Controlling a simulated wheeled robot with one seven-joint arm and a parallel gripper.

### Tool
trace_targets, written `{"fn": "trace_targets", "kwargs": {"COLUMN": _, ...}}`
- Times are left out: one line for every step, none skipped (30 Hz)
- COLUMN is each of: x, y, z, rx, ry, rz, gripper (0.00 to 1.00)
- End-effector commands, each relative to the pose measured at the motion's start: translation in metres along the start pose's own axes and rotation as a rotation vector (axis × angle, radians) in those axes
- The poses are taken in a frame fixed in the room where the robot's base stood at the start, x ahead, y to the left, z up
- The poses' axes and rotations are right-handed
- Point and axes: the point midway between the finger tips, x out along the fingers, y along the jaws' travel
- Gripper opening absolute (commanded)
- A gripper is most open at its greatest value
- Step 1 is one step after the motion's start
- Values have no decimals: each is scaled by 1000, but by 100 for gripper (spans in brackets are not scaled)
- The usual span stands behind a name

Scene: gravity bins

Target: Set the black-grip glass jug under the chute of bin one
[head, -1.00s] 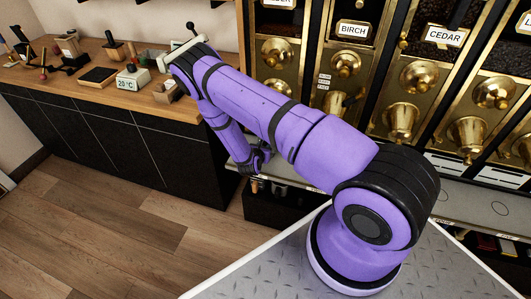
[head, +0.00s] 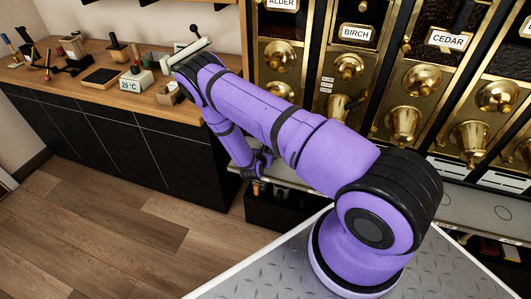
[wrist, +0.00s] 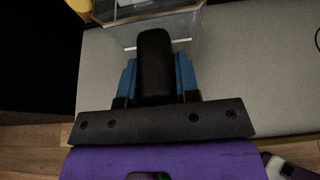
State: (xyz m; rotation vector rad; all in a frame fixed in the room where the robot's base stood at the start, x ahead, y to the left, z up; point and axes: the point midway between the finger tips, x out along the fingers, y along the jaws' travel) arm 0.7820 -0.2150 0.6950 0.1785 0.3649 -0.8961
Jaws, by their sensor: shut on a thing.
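The glass jug shows in the wrist view, with a clear boxy body (wrist: 150,28) at the top and an upright black grip (wrist: 155,65) towards me. My gripper (wrist: 157,78) is shut on the black grip, with a blue fingertip on each side. The jug is over or on a pale grey shelf (wrist: 245,60); I cannot tell whether it touches. In the head view my arm hides most of my gripper and the jug. Brass chutes (head: 403,120) hang below the bins. Labels read ALDER, BIRCH (head: 356,33) and CEDAR (head: 446,40); no bin number is readable.
A wooden counter (head: 110,90) at the left holds several tools and a small display (head: 136,82) reading 20 °C. A long grey ledge (head: 465,205) runs below the chutes, with dark storage beneath it. Wooden floor (head: 130,215) is clear at the lower left.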

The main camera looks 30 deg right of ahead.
Motion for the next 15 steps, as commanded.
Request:
{"fn": "trace_targets", "kwargs": {"x": 0, "y": 0, "z": 0, "rx": 0, "ry": -1, "rz": 0, "gripper": 0}}
{"fn": "trace_targets", "kwargs": {"x": 1, "y": 0, "z": 0, "rx": 0, "ry": -1, "rz": 0, "gripper": 0}}
{"fn": "trace_targets", "kwargs": {"x": 1, "y": 0, "z": -1, "rx": 0, "ry": -1, "rz": 0, "gripper": 0}}
{"fn": "trace_targets", "kwargs": {"x": 1, "y": 0, "z": -1, "rx": 0, "ry": -1, "rz": 0, "gripper": 0}}
{"fn": "trace_targets", "kwargs": {"x": 1, "y": 0, "z": -2, "rx": 0, "ry": -1, "rz": 0, "gripper": 0}}
{"fn": "trace_targets", "kwargs": {"x": 1, "y": 0, "z": -2, "rx": 0, "ry": -1, "rz": 0, "gripper": 0}}
{"fn": "trace_targets", "kwargs": {"x": 1, "y": 0, "z": -2, "rx": 0, "ry": -1, "rz": 0, "gripper": 0}}
{"fn": "trace_targets", "kwargs": {"x": 2, "y": 0, "z": -3, "rx": 0, "ry": -1, "rz": 0, "gripper": 0}}
{"fn": "trace_targets", "kwargs": {"x": 2, "y": 0, "z": -3, "rx": 0, "ry": -1, "rz": 0, "gripper": 0}}
{"fn": "trace_targets", "kwargs": {"x": 2, "y": 0, "z": -4, "rx": 0, "ry": -1, "rz": 0, "gripper": 0}}
{"fn": "trace_targets", "kwargs": {"x": 2, "y": 0, "z": -4, "rx": 0, "ry": -1, "rz": 0, "gripper": 0}}
{"fn": "trace_targets", "kwargs": {"x": 2, "y": 0, "z": -5, "rx": 0, "ry": -1, "rz": 0, "gripper": 0}}
{"fn": "trace_targets", "kwargs": {"x": 2, "y": 0, "z": -5, "rx": 0, "ry": -1, "rz": 0, "gripper": 0}}
{"fn": "trace_targets", "kwargs": {"x": 2, "y": 0, "z": -5, "rx": 0, "ry": -1, "rz": 0, "gripper": 0}}
{"fn": "trace_targets", "kwargs": {"x": 3, "y": 0, "z": -6, "rx": 0, "ry": -1, "rz": 0, "gripper": 0}}
